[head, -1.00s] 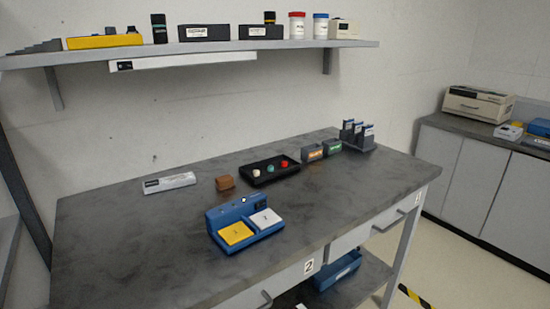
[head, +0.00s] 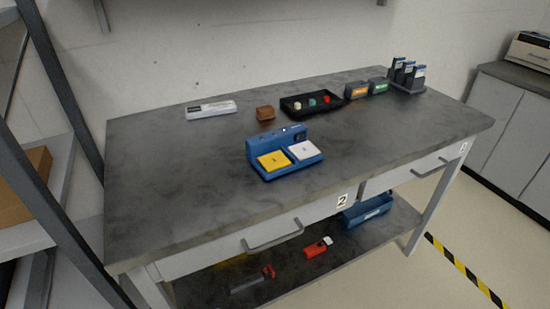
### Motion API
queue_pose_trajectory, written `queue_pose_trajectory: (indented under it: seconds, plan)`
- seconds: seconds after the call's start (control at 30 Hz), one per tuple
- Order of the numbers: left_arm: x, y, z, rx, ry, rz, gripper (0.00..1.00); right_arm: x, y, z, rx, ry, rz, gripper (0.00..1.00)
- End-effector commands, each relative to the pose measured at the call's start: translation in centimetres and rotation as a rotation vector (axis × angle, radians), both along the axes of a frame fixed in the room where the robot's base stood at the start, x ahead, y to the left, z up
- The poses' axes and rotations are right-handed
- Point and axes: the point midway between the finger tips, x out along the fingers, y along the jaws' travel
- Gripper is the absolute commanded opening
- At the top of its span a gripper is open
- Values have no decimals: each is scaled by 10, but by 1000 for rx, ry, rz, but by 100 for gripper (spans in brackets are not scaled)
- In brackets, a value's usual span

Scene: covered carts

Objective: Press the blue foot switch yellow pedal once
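The blue foot switch (head: 284,151) sits on the grey workbench (head: 190,170), near the middle of its top. Its yellow pedal (head: 274,161) is on the left and its white pedal (head: 304,151) is on the right. Both pedals face up and nothing covers them. Neither of my grippers shows in the head view.
Behind the switch are a brown block (head: 265,113), a black tray (head: 311,104) with small coloured pieces, small boxes (head: 356,91) and a rack (head: 407,84). A white device (head: 211,109) lies back left. The bench front is clear. A shelf unit (head: 62,150) stands left.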

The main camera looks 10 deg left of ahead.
Motion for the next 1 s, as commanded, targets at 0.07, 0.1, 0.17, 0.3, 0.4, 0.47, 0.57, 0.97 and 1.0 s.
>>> queue_pose_trajectory:
  seconds: [0.07,0.1,0.17,0.3,0.4,0.47,0.57,0.97,1.0]
  plan:
    - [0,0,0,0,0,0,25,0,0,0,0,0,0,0]
    - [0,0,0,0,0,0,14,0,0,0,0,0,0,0]
    - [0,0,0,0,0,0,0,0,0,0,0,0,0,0]
    - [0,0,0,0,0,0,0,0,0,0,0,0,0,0]
    - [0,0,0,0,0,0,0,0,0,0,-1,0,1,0]
    - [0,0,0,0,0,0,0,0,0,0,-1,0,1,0]
    - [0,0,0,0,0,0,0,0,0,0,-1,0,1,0]
    - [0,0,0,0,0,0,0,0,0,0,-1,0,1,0]
    - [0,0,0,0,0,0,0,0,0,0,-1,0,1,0]
